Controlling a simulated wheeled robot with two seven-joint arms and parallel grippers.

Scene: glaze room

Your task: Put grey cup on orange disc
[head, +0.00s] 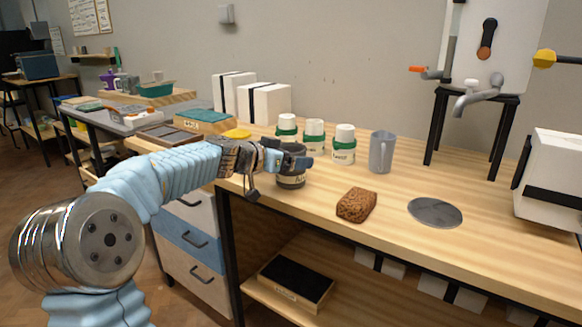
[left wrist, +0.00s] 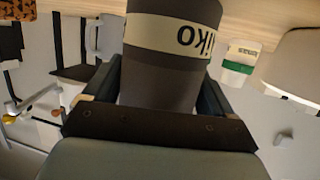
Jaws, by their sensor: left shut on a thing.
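A dark grey cup (head: 291,180) with a cream lettered band is between the fingers of my left gripper (head: 290,160), which is shut on it near the table's front edge. In the left wrist view the cup (left wrist: 165,75) fills the middle, with a finger on each side. I cannot tell whether its base touches the table. A flat yellow disc (head: 237,134) lies behind my left gripper, partly hidden by my arm. A flat grey disc (head: 435,212) lies bare at the right. I see no clearly orange disc. My right gripper is out of view.
Several white jars with green bands (head: 344,144) stand behind the cup. A grey mug (head: 382,152) stands to their right. A brown rough block (head: 357,205) lies near the front edge. White boxes (head: 264,102) stand behind the yellow disc. A black stand (head: 470,125) is at the back right.

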